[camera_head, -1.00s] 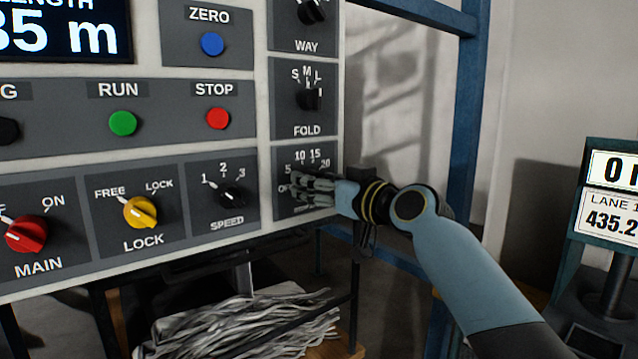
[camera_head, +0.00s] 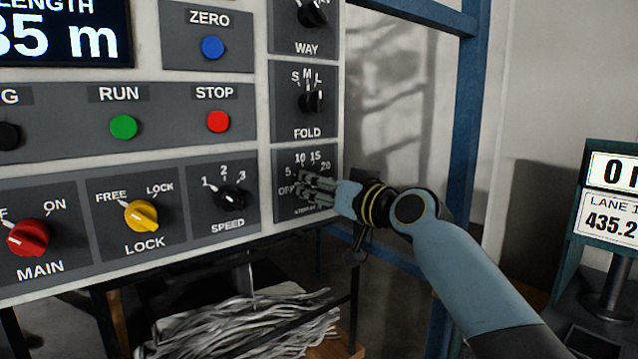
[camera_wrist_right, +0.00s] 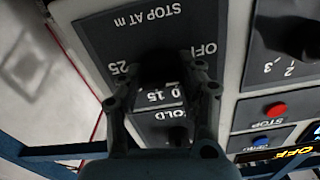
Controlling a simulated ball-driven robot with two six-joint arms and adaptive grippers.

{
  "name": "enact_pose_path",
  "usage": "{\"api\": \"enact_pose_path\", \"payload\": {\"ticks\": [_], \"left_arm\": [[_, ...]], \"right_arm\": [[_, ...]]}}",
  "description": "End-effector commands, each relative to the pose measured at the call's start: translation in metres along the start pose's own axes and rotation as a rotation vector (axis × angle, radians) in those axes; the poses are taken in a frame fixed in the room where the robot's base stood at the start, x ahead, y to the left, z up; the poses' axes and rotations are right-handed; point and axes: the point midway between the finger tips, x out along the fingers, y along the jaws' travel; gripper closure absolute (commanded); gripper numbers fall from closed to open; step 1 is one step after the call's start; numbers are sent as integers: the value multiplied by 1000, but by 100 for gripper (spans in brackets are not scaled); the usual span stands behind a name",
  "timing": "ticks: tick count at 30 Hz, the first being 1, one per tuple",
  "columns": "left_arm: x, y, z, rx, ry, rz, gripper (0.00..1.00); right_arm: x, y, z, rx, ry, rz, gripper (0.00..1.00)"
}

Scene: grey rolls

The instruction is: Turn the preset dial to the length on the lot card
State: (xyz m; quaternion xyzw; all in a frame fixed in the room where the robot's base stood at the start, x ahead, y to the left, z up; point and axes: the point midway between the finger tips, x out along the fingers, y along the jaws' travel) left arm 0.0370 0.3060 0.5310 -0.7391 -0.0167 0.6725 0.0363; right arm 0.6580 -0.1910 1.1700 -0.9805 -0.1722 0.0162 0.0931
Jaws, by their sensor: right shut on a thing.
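The preset dial's plate (camera_head: 290,161) is at the lower right of the panel in the head view, with a scale from OFF through 5, 10, 15 and 20. In the right wrist view the plate (camera_wrist_right: 110,38) appears upside down, marked STOP AT m, OFF and 25. My right gripper (camera_head: 304,187) is shut on the dark dial knob (camera_wrist_right: 165,68), which sits between its fingers (camera_wrist_right: 163,78) in the wrist view. The fingers hide the knob in the head view, and I cannot read its pointer. My left gripper is not in view. I cannot identify a lot card.
The SPEED dial (camera_head: 232,198) is left of the preset plate, and the FOLD dial (camera_head: 312,101) is above it. A blue post (camera_head: 465,110) stands right of the panel. A lane display (camera_head: 608,200) is at far right. Grey strands (camera_head: 240,325) lie below the panel.

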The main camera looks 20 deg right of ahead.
Motion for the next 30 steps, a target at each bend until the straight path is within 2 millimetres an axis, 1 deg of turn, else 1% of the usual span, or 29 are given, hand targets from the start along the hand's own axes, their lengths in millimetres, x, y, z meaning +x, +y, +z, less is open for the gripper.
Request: {"api": "enact_pose_path", "payload": {"ticks": [9,15,21,30], "left_arm": [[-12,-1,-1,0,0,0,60],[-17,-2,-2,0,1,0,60],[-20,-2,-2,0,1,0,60],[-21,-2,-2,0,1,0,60]], "right_arm": [[0,0,0,254,-3,0,96],[0,0,0,383,-3,1,96],[0,0,1,468,-2,0,96],[0,0,1,510,-3,0,96]]}}
